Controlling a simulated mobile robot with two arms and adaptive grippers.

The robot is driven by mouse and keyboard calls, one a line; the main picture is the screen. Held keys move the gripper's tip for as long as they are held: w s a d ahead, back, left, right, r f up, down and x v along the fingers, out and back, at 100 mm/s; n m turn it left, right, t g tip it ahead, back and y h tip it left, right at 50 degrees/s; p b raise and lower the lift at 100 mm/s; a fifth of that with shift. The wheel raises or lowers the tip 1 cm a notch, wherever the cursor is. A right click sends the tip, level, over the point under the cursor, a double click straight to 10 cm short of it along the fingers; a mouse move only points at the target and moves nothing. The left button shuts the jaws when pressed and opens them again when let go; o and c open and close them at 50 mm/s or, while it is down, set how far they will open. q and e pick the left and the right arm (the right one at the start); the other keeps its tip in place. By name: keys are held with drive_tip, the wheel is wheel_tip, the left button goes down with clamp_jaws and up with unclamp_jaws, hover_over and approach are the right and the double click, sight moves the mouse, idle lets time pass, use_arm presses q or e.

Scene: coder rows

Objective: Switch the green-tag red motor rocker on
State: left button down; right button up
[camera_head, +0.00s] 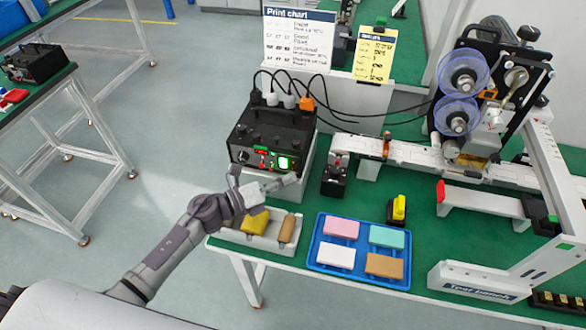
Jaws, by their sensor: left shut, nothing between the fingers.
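A black control box (272,135) stands on a light stand at the back left of the green bench. Its front panel has a small green and red part (261,151) and a bright green lit part (284,163) to its right. The parts are too small to tell which rocker is which or how it is set. My left gripper (294,179) is shut and empty, just in front of and below the lit part. I cannot tell whether it touches the panel. My right gripper is not in view.
A grey tray (232,236) with yellow and brown blocks lies below my left gripper. A blue tray (315,252) with several coloured blocks is to its right. A small black lever unit (336,177) stands right of the box. A printing machine (486,85) fills the back right.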

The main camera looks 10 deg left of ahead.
use_arm(q)
drive_tip(key=shift+w+f, duration=0.1)
drive_tip(key=shift+w, duration=0.05)
idle(0.4)
drive_tip(key=shift+w, duration=0.3)
drive_tip(key=shift+w+b, duration=0.3)
drive_tip(key=shift+b, duration=0.15)
idle(0.5)
drive_tip(key=shift+s, duration=0.1)
drive_tip(key=shift+s, duration=0.7)
drive_tip(key=shift+p, duration=0.3)
drive_tip(key=shift+s+a+r+p, duration=0.15)
drive_tip(key=shift+s+p, duration=0.1)
drive_tip(key=shift+s, duration=0.55)
drive_tip(key=shift+s+d+r+p, duration=0.1)
drive_tip(key=shift+s+r+p, duration=0.15)
drive_tip(key=shift+s, duration=0.6)
drive_tip(key=shift+s+a+r+p, duration=0.1)
drive_tip(key=shift+s+p, duration=0.15)
drive_tip(key=shift+s, duration=0.55)
